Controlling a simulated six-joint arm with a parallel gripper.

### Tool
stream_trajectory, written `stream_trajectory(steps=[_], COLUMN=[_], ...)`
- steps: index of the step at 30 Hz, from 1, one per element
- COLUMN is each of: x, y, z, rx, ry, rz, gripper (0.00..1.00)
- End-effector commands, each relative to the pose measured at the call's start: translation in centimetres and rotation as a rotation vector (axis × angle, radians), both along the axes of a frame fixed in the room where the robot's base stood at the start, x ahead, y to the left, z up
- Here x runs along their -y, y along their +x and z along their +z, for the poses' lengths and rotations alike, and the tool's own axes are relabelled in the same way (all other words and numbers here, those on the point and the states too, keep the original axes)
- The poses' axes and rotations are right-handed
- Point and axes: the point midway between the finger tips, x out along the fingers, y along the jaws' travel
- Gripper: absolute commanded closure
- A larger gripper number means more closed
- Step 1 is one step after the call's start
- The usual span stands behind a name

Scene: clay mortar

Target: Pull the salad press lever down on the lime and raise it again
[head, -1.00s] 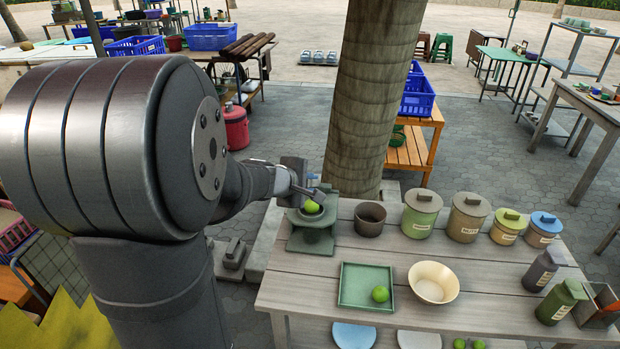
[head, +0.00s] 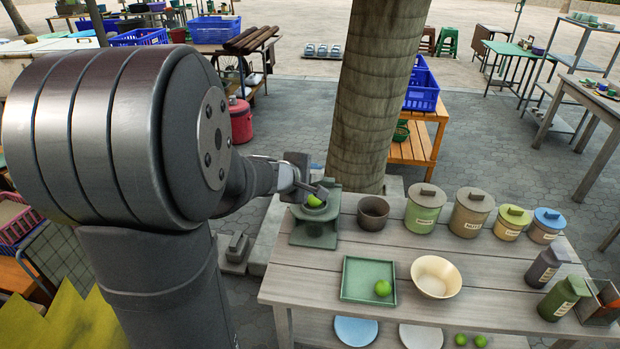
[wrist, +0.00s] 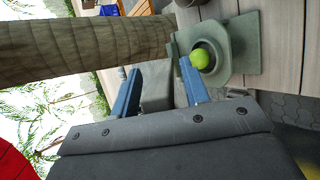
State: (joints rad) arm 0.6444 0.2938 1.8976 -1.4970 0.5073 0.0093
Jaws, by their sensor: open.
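The green salad press (head: 315,232) stands at the table's left end, and its base also shows in the wrist view (wrist: 247,45). A bright green lime (head: 314,201) sits in its cup; the lime is beside one finger in the wrist view (wrist: 200,59). My gripper (head: 318,189) is at the press, close to the lime in the picture. In the wrist view its two blue fingers (wrist: 160,70) are apart. A grey shape shows between them, but I cannot tell if it is the lever. The lever is not clearly visible in the head view.
A brown pot (head: 373,213) stands right of the press, and lidded canisters (head: 424,211) line the back. A green tray (head: 355,290) holds another lime, beside a cream bowl (head: 436,277). A thick tree trunk (head: 366,110) rises close behind the press.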

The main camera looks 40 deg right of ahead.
Motion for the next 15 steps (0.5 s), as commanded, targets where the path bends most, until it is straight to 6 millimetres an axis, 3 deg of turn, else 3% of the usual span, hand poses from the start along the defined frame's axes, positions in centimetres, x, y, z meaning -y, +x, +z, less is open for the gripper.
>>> stream_trajectory(steps=[5, 15], x=[-0.8, -5.4], y=[-0.2, -1.6], z=[0.6, 3.7], rx=[0.000, 0.004], ry=[-0.002, -0.002], rz=[0.001, 0.003], gripper=[0.58, 0.58])
